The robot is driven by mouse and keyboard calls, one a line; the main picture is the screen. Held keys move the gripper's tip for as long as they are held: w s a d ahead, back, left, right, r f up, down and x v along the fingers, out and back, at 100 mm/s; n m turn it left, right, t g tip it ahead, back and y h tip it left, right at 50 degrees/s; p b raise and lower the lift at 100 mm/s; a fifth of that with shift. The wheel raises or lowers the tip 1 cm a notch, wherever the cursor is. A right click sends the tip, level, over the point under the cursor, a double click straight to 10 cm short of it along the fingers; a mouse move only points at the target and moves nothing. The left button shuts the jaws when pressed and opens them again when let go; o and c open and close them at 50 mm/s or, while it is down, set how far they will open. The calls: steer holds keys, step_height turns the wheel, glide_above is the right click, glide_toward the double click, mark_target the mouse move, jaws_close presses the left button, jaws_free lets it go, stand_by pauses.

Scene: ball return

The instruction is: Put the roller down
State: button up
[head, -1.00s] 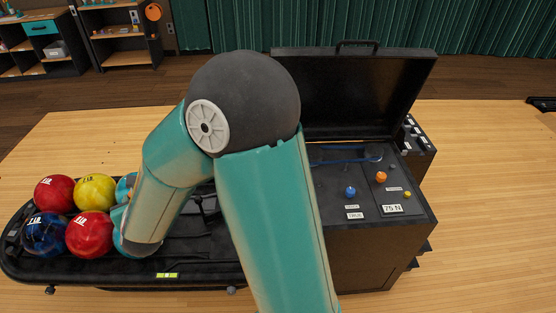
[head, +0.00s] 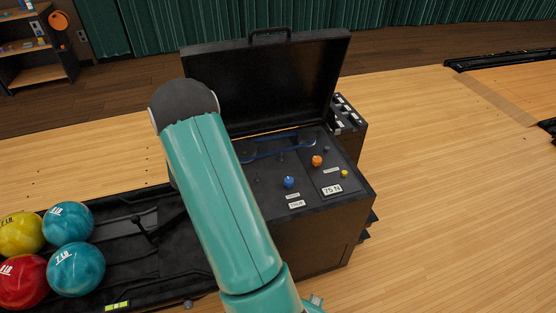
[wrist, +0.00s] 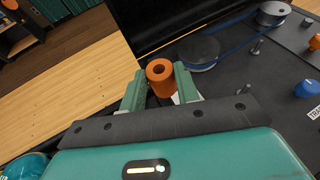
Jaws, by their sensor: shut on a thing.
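The roller (wrist: 160,76) is an orange cylinder with a hole in its end, seen in the wrist view. My gripper (wrist: 159,82) is shut on it, one green finger on each side. The roller is close to the open machine (head: 345,190); I cannot tell whether it touches a surface. A dark round pulley (wrist: 199,52) lies just right of it, with a blue belt (wrist: 238,27) running to a grey pulley (wrist: 272,13). In the head view my arm hides the gripper and the roller.
The machine's black lid (head: 270,85) stands open behind the panel. The panel carries a blue knob (head: 288,182), an orange knob (head: 317,161) and a 75 N label (head: 332,190). A black ball rack (head: 125,240) with several balls is at left. Wooden floor (head: 450,220) is clear at right.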

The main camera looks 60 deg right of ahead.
steer(key=s+d+f+m+g+h, duration=0.1)
steer(key=s+d+f+m+g, duration=0.15)
steer(key=s+d, duration=0.75)
steer(key=s+d+f+m+g, duration=0.1)
steer(key=s+d+m+g, duration=0.15)
steer(key=s+d, duration=0.75)
steer(key=w+d+f, duration=0.1)
steer(key=d+f, duration=0.1)
steer(key=f, duration=0.1)
steer(key=w+d+f, duration=0.1)
steer(key=d+f, duration=0.1)
steer(key=shift+w+f, duration=0.25)
steer(key=shift+w, duration=0.05)
step_height(320, 180, down, 4)
steer(key=shift+f, duration=0.1)
steer(key=shift+c, duration=0.3)
steer(key=o, duration=1)
steer(key=shift+o, duration=0.2)
steer(key=v, duration=1.2)
steer(key=shift+w, duration=0.15)
